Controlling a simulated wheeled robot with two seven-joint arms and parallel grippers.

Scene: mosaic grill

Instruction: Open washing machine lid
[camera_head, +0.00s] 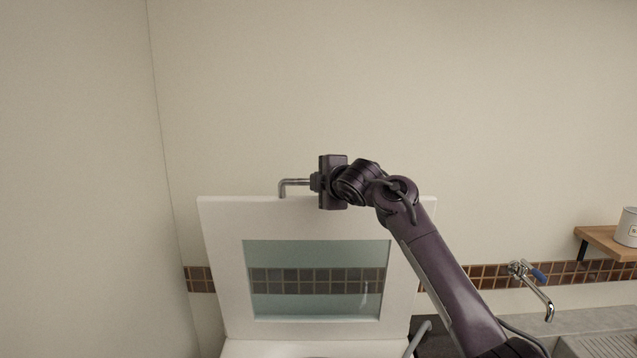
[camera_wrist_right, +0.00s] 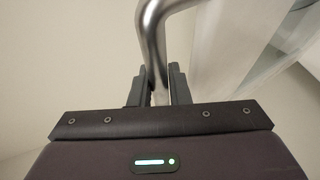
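The washing machine lid (camera_head: 220,255) is white with a see-through window and stands raised, nearly upright, in the head view. A bent metal handle (camera_head: 293,181) sits at its top edge. My right gripper (camera_head: 316,182) is at the handle's right end. In the right wrist view the handle (camera_wrist_right: 157,45) runs down between the two dark fingers of the gripper (camera_wrist_right: 159,88), which are closed around it. The lid's pale panel (camera_wrist_right: 218,40) shows beside it. Only a strip of the machine's body shows at the bottom of the head view. My left gripper is not in view.
A beige wall with a brown tile band (camera_head: 200,279) stands behind the lid, and a side wall is close on the left. A faucet (camera_head: 533,288), a grey counter (camera_head: 590,320) and a wooden shelf (camera_head: 605,241) with a white canister (camera_head: 627,228) are at right.

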